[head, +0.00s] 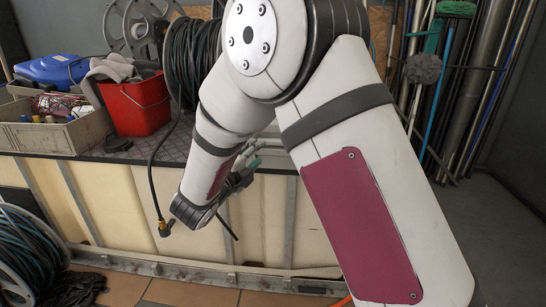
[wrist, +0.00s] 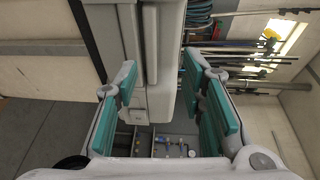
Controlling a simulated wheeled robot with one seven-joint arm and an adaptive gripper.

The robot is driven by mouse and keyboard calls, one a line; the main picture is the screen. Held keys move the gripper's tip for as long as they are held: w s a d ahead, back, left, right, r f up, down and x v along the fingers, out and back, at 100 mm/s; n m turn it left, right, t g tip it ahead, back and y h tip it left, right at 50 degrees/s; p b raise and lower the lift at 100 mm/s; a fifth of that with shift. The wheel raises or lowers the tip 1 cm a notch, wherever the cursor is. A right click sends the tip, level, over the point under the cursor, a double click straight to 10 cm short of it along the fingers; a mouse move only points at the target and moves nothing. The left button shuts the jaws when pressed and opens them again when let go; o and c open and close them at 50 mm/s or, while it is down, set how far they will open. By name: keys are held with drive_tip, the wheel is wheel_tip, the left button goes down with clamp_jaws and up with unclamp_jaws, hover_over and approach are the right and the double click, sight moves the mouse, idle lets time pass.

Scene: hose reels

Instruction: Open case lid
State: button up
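My gripper (head: 246,172) is in front of the bench's front edge in the head view, partly behind my arm. In the wrist view its two teal-padded fingers (wrist: 160,85) stand wide apart, so it is open. A grey, moulded, case-like body (wrist: 160,60) shows between and beyond the fingers; I cannot tell whether they touch it. Below it is a compartmented space (wrist: 145,143) with small coloured items. I cannot tell which part is the lid. In the head view no case shows clearly near my gripper; a blue box (head: 50,69) sits at the far left.
A red bucket (head: 137,106), an open bin (head: 42,137) with small items and a reel of black hose (head: 190,60) stand on the bench. A black hose with a brass end (head: 164,228) hangs down its front. Poles (head: 440,85) lean at right.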

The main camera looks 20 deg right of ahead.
drive_tip(key=w+d+f+m+h+b, duration=0.1)
drive_tip(key=w+d+f+b, duration=0.1)
drive_tip(key=w+d, duration=0.6)
drive_tip(key=shift+w+d+f+g+h+b, duration=0.15)
drive_tip(key=shift+w+d+g+h+b, duration=0.35)
drive_tip(key=shift+d, duration=0.45)
drive_tip(key=shift+s, duration=0.1)
clamp_jaws()
